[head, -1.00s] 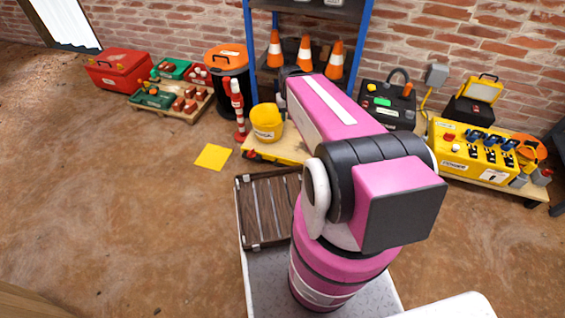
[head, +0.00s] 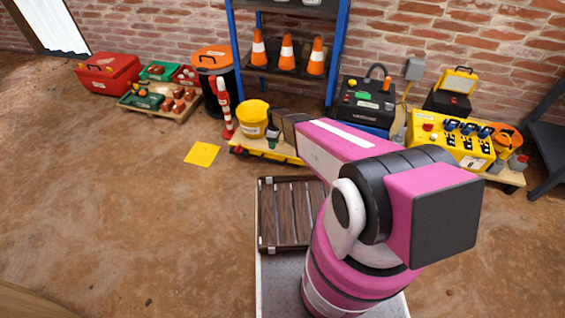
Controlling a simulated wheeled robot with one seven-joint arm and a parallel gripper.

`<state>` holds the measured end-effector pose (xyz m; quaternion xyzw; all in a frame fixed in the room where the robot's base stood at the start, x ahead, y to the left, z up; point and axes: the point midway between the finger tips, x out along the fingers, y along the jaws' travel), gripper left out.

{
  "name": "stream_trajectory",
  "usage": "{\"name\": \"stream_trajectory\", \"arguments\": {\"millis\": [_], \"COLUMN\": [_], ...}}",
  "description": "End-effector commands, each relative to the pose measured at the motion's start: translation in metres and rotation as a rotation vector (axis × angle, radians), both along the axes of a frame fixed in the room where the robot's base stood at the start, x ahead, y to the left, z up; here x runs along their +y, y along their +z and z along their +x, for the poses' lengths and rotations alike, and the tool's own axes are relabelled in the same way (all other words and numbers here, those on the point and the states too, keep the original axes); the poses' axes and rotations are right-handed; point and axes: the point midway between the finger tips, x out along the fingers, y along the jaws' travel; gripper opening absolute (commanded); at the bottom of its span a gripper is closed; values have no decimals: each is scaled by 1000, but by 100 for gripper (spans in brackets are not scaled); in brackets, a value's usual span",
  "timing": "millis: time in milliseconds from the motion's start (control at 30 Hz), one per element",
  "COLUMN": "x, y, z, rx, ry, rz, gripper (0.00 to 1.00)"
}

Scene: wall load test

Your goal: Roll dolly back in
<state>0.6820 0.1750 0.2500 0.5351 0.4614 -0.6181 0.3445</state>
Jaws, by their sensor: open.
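A low dolly (head: 246,145) with a pale wooden top and a yellow edge stands on the floor in front of the blue shelf. A yellow bucket (head: 252,120) stands on its left part. My pink arm reaches forward, and my gripper (head: 273,138) is over the dolly, just right of the bucket. The jaws are open, small and dark in the picture. I cannot tell whether they touch anything. My arm hides the dolly's right part.
A yellow square (head: 202,153) lies on the floor left of the dolly. A red-and-white post (head: 224,108) stands close to the dolly's left end. A yellow control panel (head: 455,140) stands at the right. The left floor is clear.

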Motion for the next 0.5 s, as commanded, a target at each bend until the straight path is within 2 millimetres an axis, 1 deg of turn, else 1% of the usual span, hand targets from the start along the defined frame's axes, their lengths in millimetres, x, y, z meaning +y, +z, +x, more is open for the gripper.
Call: {"name": "stream_trajectory", "arguments": {"millis": [33,167,267,500], "x": [2,3,4,7], "y": [-5,-16,-30,-72], "z": [2,-2,-4,-12], "rx": [1,3,3,2], "ry": [11,16,15,13], "rz": [2,3,2,3], "gripper": [42,42,42,42]}}
